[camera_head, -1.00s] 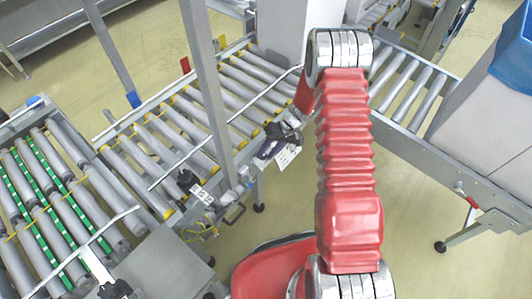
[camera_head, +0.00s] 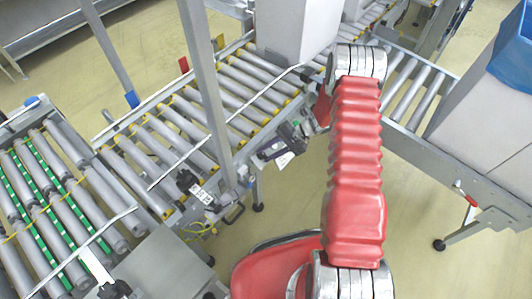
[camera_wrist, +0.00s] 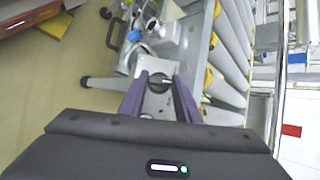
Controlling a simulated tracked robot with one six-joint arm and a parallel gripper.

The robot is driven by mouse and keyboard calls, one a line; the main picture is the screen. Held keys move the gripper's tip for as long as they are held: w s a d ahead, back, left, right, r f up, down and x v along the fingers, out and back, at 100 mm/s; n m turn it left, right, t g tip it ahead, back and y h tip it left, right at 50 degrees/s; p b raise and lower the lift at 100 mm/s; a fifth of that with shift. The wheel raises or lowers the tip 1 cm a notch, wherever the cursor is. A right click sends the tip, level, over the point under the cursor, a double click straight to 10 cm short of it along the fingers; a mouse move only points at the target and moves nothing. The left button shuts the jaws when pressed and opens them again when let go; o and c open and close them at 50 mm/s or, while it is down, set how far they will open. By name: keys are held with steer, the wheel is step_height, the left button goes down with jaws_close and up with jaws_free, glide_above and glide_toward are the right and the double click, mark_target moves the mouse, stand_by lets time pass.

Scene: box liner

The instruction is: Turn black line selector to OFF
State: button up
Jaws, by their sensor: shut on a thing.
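The black line selector (camera_wrist: 157,87) is a round dark knob on a grey plate (camera_wrist: 156,65) in the wrist view. It shows between the two purple fingers of my gripper (camera_wrist: 161,80), which are shut on it. A small light mark shows on the knob's right part; I cannot read its position lettering. The selector itself cannot be made out there.
A roller conveyor (camera_head: 165,135) runs beside my gripper, with a grey upright post (camera_head: 207,90) close to its left. Another black device with a white label (camera_head: 191,184) sits to the left. A large grey box (camera_head: 296,30) stands behind. Open floor lies below and right.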

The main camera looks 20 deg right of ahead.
steer(key=shift+s+d+f+m, duration=0.1)
steer(key=shift+d+f+m, duration=0.05)
steer(key=shift+d+m, duration=0.2)
steer(key=o, duration=0.8)
steer(key=shift+a, duration=0.1)
steer(key=shift+o, duration=1.2)
steer(key=shift+a, duration=0.1)
steer(key=shift+d+r, duration=0.35)
steer(key=shift+r, duration=0.2)
steer(key=v, duration=0.7)
steer(key=shift+d+f, duration=0.15)
steer(key=shift+f, duration=0.15)
